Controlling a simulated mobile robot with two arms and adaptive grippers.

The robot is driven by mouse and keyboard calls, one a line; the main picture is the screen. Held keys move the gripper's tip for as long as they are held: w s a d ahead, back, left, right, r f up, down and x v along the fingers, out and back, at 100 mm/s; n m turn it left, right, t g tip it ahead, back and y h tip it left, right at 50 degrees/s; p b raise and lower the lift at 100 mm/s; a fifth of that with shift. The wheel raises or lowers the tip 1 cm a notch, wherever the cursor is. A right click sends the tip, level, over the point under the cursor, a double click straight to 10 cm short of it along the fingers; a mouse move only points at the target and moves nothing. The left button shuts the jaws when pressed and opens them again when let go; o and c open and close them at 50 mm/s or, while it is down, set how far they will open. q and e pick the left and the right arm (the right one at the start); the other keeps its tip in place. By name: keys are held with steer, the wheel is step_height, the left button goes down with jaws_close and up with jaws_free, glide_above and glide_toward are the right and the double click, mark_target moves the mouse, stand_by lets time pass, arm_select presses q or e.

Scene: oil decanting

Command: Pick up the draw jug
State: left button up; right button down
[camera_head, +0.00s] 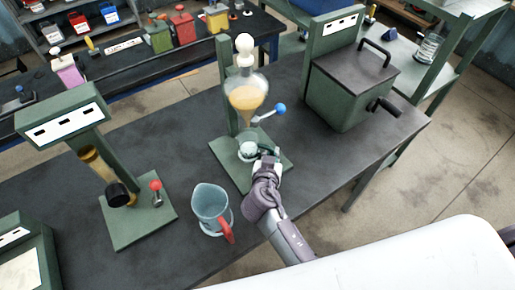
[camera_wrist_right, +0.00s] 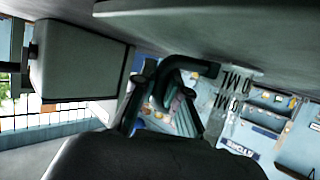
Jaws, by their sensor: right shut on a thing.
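A small pale jug (camera_head: 248,150) stands at the base of the funnel stand, under the glass funnel (camera_head: 247,97) of amber liquid; it looks like the draw jug. My right gripper (camera_head: 265,158) is at its right side, shut on its dark handle. In the right wrist view a black curved handle (camera_wrist_right: 185,66) shows at the fingers (camera_wrist_right: 163,105). The jug's lower right part is hidden by the gripper. I cannot tell whether it is clear of the base. My left gripper is not in view.
A blue-tinted jug (camera_head: 210,203) with a red handle stands near the table's front edge, left of my right arm. A green stand (camera_head: 138,215) is at left. A green lidded box (camera_head: 350,90) is at back right. A blue-knobbed lever (camera_head: 279,109) juts right above my gripper.

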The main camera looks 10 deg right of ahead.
mark_target(273, 150)
steer(key=shift+r, duration=0.55)
step_height(273, 150, up, 2)
steer(key=shift+b, duration=0.6)
steer(key=shift+s+d+r, duration=0.1)
steer(key=shift+s, duration=0.15)
steer(key=s+d+b, duration=0.1)
steer(key=s, duration=0.3)
steer(key=s+d+b, duration=0.2)
steer(key=s, duration=0.2)
steer(key=s+d+b, duration=0.2)
steer(key=s, duration=0.3)
steer(key=shift+s, duration=0.1)
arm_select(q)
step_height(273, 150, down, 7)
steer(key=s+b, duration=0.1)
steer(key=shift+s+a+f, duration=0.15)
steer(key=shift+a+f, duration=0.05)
arm_select(e)
steer(key=shift+s+d, duration=0.25)
steer(key=shift+s, duration=0.5)
steer(key=shift+s+d, duration=0.25)
steer(key=shift+s, duration=0.5)
